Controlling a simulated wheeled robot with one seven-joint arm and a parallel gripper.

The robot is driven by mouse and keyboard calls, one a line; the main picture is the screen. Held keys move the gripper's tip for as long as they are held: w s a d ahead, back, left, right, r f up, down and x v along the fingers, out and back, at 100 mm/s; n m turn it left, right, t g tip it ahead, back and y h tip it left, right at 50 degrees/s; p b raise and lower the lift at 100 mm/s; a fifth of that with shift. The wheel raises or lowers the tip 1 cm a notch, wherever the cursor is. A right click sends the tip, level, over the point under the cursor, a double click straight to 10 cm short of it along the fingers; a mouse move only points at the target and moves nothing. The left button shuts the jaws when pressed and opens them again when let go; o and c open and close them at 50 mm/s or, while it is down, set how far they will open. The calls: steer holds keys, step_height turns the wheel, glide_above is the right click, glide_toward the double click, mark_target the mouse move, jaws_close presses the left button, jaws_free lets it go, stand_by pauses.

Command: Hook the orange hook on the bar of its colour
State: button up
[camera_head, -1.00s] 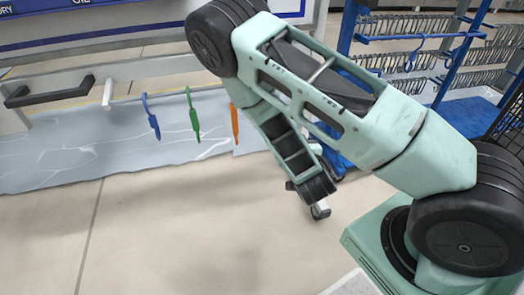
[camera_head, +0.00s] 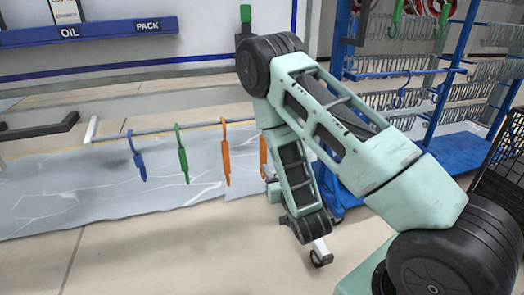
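An orange hook (camera_head: 226,155) hangs from a grey rail (camera_head: 165,132), to the right of a green hook (camera_head: 182,155) and a blue hook (camera_head: 138,158). A second orange piece (camera_head: 263,150) shows at the edge of my arm, mostly hidden. My gripper (camera_head: 320,254) points down at the lower end of my arm, right of and below the hanging hooks and apart from them. It is small here, and its fingers cannot be made out. No orange bar can be made out.
A blue rack (camera_head: 455,85) with rows of metal hooks stands at the right. Blue hooks (camera_head: 401,92) and green hooks (camera_head: 397,15) hang there. A black mesh basket (camera_head: 502,165) is at the right edge. A blue OIL and PACK sign (camera_head: 90,32) is behind. Floor at lower left is clear.

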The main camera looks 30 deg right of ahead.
mark_target(264, 149)
steer(key=b+x, duration=1.2)
steer(key=x, duration=0.2)
steer(key=shift+w+f, duration=0.1)
steer(key=shift+w, duration=0.1)
jaws_close()
stand_by(0.5)
